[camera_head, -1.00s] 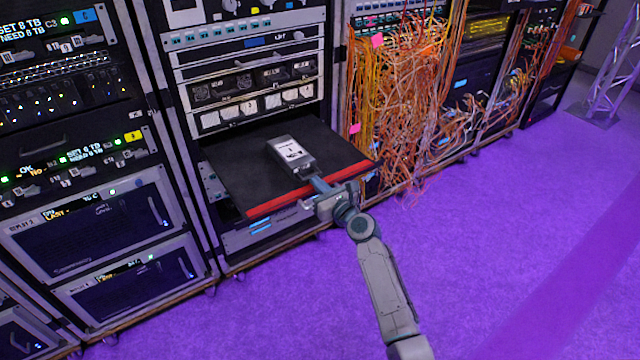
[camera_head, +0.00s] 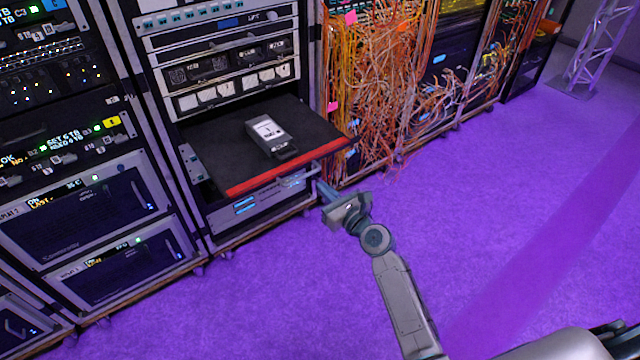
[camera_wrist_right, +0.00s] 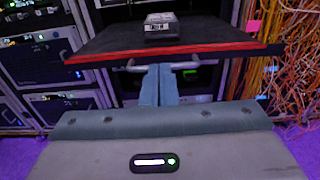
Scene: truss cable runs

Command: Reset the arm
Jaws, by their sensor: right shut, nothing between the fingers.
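My right gripper (camera_head: 324,190) is shut and empty in the head view, just in front of and below the right front part of a pulled-out black shelf (camera_head: 205,150). Its blue fingers lie together in the right wrist view (camera_wrist_right: 158,85), below the shelf's red front edge (camera_wrist_right: 160,52). My left gripper is in neither view. A grey and black box-shaped device with a white label (camera_head: 270,137) lies on the shelf, apart from the gripper. The device also shows in the right wrist view (camera_wrist_right: 165,25), near the shelf's front edge.
A rack with lit drive units (camera_head: 75,210) stands at the left. Orange cables (camera_head: 385,80) hang in a tangle from the rack to the right of the shelf. A metal truss (camera_head: 600,50) stands at the far right. The purple floor (camera_head: 480,220) is open at the right.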

